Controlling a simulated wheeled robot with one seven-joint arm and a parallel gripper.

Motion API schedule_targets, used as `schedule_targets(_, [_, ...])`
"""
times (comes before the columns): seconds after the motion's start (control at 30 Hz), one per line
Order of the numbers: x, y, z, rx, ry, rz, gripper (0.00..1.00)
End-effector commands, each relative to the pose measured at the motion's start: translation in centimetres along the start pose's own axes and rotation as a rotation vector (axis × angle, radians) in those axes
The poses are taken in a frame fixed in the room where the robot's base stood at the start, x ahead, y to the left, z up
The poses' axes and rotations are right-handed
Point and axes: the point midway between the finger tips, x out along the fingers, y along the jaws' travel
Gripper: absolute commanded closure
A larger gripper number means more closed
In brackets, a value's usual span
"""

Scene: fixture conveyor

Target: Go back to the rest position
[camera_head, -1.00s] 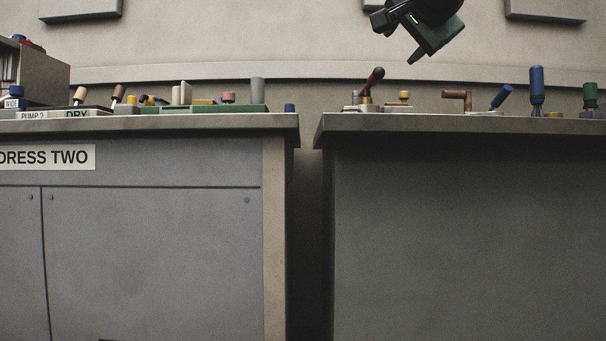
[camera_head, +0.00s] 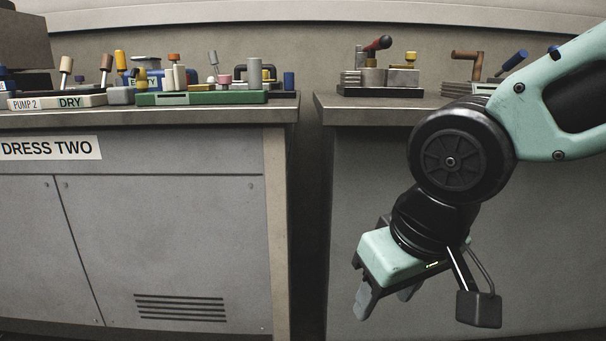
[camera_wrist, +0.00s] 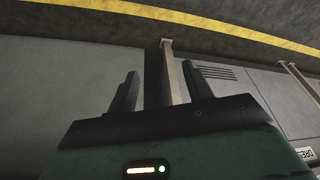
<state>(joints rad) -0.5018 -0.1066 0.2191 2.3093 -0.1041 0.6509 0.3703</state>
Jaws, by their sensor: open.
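My gripper (camera_head: 385,300) hangs low in the head view, in front of the right-hand cabinet and below its counter edge, with its fingers pointing down. In the wrist view my gripper (camera_wrist: 160,92) shows two dark fingers standing well apart, with nothing between them. It is open and empty. Behind the fingers the wrist view shows the grey cabinet fronts and the floor. No object is touching the fingers.
The left counter (camera_head: 215,115) holds a green fixture (camera_head: 200,98), a DRY block (camera_head: 75,101) and several knobs. The right counter (camera_head: 370,102) carries a fixture with a red-tipped lever (camera_head: 378,43). A narrow gap separates the cabinets. A yellow floor line (camera_wrist: 200,20) crosses the wrist view.

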Motion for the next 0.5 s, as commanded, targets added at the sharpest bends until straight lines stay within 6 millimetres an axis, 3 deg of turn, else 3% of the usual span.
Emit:
schedule_targets(0.03, [-0.9,-0.1,2.0,-0.042,-0.061,-0.009,0.5])
schedule_targets(0.1, [-0.9,-0.4,5.0,-0.104,-0.134,-0.029,0.5])
schedule_targets(0.27, [-1.7,-0.5,11.3,-0.226,-0.28,-0.077,0.5])
schedule_targets(0.5, [-6.2,-0.7,9.7,-0.232,-0.274,-0.08,0.5])
